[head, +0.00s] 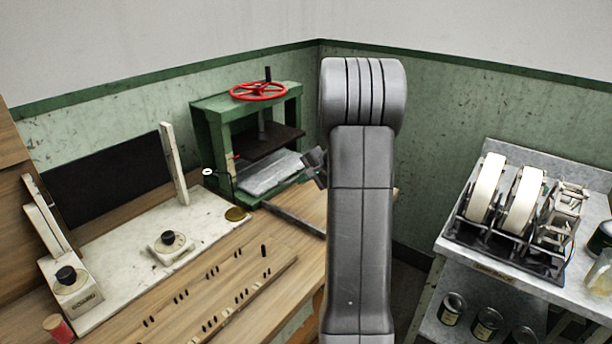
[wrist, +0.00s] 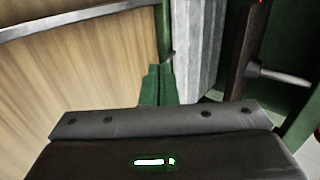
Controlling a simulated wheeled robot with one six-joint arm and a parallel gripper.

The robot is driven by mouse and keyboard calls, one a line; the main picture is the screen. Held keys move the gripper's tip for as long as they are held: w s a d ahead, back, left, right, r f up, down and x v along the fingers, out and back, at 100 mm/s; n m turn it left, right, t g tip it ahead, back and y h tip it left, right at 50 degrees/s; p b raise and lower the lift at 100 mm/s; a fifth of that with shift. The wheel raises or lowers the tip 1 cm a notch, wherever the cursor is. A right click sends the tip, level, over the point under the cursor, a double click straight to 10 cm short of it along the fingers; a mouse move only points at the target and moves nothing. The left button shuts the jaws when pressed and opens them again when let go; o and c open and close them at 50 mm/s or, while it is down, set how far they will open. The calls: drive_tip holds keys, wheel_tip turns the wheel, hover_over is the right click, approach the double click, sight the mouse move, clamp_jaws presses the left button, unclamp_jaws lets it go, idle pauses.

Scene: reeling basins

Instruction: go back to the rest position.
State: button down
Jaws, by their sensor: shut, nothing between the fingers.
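My grey arm stands upright in the middle of the head view. A small dark part of my wrist shows at its left, beside the green press (head: 247,130); the rest of the hand is hidden behind the arm. In the wrist view, my gripper (wrist: 159,70) has its two green fingers side by side, shut with nothing between them. They point toward the wooden bench top (wrist: 85,80) and the grey metal plate of the press (wrist: 195,45). I cannot tell whether they touch anything.
The bench (head: 235,300) bears a marble slab (head: 120,262) with black knobs, and a slotted rail. The press has a red handwheel (head: 258,91). At right, a metal stand (head: 465,235) carries white reels (head: 487,188). A dark gap lies between bench and stand.

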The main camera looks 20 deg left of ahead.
sight(272, 187)
idle(0.4)
drive_tip(key=p+x, duration=0.1)
drive_tip(key=x, duration=0.8)
drive_tip(key=shift+a+f, duration=0.1)
drive_tip(key=shift+a, duration=0.05)
drive_tip(key=a+p, duration=0.1)
drive_tip(key=w+a+p, duration=0.1)
drive_tip(key=a, duration=0.1)
drive_tip(key=shift+w+a+f, duration=0.1)
drive_tip(key=shift+w+f, duration=0.05)
drive_tip(key=shift+w, duration=0.1)
drive_tip(key=shift+w+a, duration=0.2)
drive_tip(key=shift+a, duration=0.2)
